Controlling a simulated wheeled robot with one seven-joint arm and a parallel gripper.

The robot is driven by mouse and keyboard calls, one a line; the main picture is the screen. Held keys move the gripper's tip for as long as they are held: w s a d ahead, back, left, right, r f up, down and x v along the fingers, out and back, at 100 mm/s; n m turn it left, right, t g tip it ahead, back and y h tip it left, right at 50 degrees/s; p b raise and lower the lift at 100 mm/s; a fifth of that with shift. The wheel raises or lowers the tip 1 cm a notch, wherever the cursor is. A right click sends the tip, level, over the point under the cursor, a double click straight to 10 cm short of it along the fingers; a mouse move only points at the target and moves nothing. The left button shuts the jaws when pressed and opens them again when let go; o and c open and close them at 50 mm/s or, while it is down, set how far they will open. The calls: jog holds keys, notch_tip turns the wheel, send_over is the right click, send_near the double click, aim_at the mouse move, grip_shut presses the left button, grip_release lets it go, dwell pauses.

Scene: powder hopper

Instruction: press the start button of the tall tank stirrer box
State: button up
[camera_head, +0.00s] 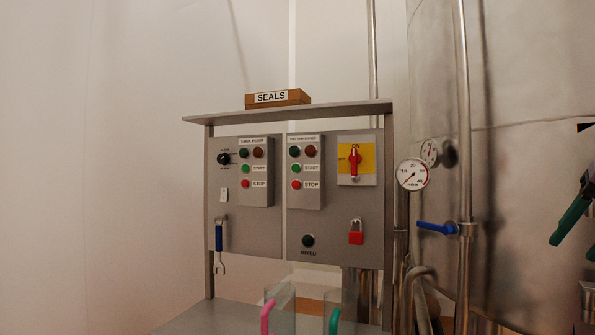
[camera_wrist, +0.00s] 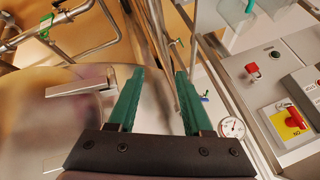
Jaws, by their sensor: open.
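The tall tank stirrer box (camera_head: 307,171) is a grey box on the right half of the control panel. Its green start button (camera_head: 296,169) sits beside a START label, above a red stop button (camera_head: 296,184). Two dark lamps, green and red, are at its top. In the wrist view only part of what looks like this box (camera_wrist: 307,82) shows at the right edge; I cannot make out the start button there. My gripper (camera_wrist: 160,75) is open and empty, its green fingers apart. In the head view my gripper (camera_head: 571,216) is partly visible at the right edge, well right of the panel.
A similar box (camera_head: 256,172) is to the left. A red switch on a yellow plate (camera_head: 355,164), a red padlock (camera_head: 356,237) and a gauge (camera_head: 412,174) are to the right. A pipe with a blue valve handle (camera_head: 436,228) stands between panel and gripper. A shelf (camera_head: 290,111) overhangs the panel.

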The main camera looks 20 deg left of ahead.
dwell(0.3)
grip_shut()
dwell(1.6)
